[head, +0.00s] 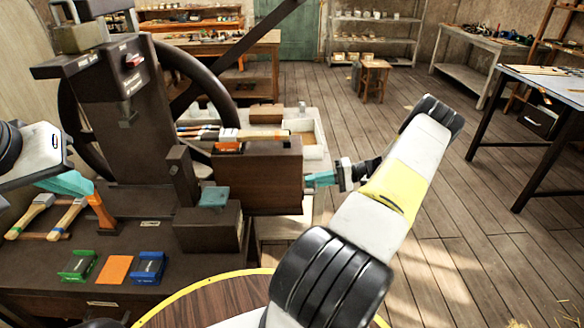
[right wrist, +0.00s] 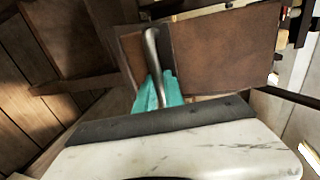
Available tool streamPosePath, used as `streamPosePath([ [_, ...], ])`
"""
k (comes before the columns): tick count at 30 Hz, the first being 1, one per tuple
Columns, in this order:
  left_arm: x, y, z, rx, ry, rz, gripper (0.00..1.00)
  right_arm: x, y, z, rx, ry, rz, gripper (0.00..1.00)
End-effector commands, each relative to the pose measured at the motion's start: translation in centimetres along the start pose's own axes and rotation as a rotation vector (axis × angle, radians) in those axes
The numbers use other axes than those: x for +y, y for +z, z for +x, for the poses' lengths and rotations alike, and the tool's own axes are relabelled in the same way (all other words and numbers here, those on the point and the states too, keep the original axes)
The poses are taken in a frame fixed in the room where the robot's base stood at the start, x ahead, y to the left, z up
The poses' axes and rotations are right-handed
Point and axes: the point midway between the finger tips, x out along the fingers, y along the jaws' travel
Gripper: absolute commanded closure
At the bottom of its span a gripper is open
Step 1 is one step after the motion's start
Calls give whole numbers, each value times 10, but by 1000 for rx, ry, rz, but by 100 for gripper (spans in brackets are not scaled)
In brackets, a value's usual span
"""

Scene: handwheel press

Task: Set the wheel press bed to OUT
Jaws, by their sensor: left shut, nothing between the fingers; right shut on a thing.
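The wheel press (head: 120,110) stands at the left, with a dark column and a large dark handwheel (head: 172,70) behind it. A brown box-like part (head: 262,182), seemingly its bed, reaches right from the column. My right gripper (head: 312,180) is at the right end of this part. The right wrist view shows its teal fingers (right wrist: 158,93) shut on a metal handle (right wrist: 151,48) on the brown end face. My left gripper (head: 88,188) is at the far left, shut and empty, beside an orange upright piece (head: 104,212). The press's small labels are unreadable.
A dark block with a teal pad (head: 214,197) stands before the bed. Green (head: 78,266) and blue (head: 148,267) holders flank an orange pad (head: 115,270). A white tray (head: 316,135) is behind the bed.

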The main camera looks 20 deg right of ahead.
Motion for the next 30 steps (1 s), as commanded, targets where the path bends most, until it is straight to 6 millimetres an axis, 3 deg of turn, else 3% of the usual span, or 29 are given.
streamPosePath([
  [5,0,0,0,0,0,0,100,2,0,-6,7,9,1,100],
  [6,0,0,0,0,0,0,100,3,0,-6,7,10,1,82],
  [9,0,0,0,0,0,0,100,2,0,-6,7,9,1,66],
  [20,0,0,0,0,0,0,100,1,0,-8,6,5,-1,66],
  [30,0,0,0,0,0,0,100,2,0,-61,8,8,-2,66],
])
